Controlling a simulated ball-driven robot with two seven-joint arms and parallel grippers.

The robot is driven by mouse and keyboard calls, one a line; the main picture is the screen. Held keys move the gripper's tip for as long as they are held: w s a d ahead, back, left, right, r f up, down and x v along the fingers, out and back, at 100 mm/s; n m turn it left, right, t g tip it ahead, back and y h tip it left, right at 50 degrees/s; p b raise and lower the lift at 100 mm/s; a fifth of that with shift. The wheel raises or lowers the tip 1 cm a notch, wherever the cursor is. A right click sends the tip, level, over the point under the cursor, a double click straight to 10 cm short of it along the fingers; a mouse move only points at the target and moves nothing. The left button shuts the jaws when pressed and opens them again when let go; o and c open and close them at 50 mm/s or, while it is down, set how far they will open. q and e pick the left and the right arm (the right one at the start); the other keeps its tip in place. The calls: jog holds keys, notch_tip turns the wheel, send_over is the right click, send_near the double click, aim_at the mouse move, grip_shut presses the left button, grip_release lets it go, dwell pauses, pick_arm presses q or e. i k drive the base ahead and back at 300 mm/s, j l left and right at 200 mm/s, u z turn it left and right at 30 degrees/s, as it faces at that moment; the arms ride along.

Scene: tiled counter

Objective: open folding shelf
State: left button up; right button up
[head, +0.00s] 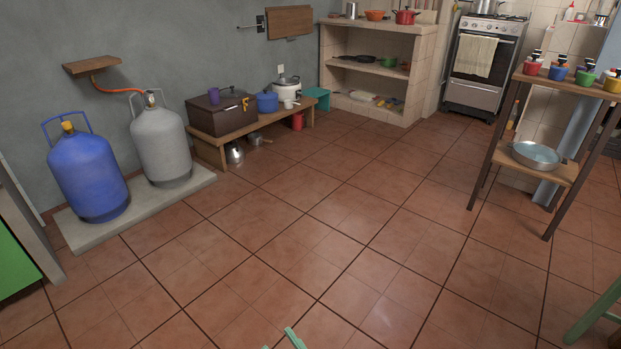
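A brown wooden board (289,22) hangs flat against the grey wall at the top, with a dark metal bracket (251,25) to its left. It looks like a folded-down shelf panel, but its hinge is too small to make out. Another small wooden shelf (92,66) juts level from the wall at the upper left, above the gas cylinders. I cannot tell for sure which of these is the folding shelf.
Blue (88,175) and grey (160,140) gas cylinders stand on a slab at the left. A low bench (210,145) holds a box and pots below the board. A wooden stand (540,165) is at the right. A teal piece (294,338) shows at the bottom edge. The middle floor is clear.

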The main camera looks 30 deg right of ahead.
aim_at(289, 22)
jog(key=i+l+z, duration=0.1)
jog(key=i+z, duration=0.65)
jog(key=i+l+z, duration=0.15)
jog(key=i+z, duration=0.7)
jog(key=i, duration=0.2)
jog(key=i+j+z, duration=0.25)
jog(key=i+z, duration=0.15)
jog(key=i+u, duration=0.2)
jog(key=i, duration=0.5)
jog(key=i+l+u, duration=0.2)
jog(key=i, duration=0.45)
jog(key=i+j+u, duration=0.4)
jog(key=i, duration=1.1)
jog(key=i+l+u, duration=0.25)
jog(key=i+u, duration=0.15)
jog(key=i, duration=1.1)
jog(key=i+u, duration=0.3)
jog(key=i, duration=0.15)
jog(key=i+u, duration=0.25)
jog(key=i, duration=0.25)
jog(key=i+l+u, duration=0.3)
jog(key=i, duration=0.15)
jog(key=i+l+u, duration=0.15)
jog(key=i+u, duration=0.15)
jog(key=i, duration=0.15)
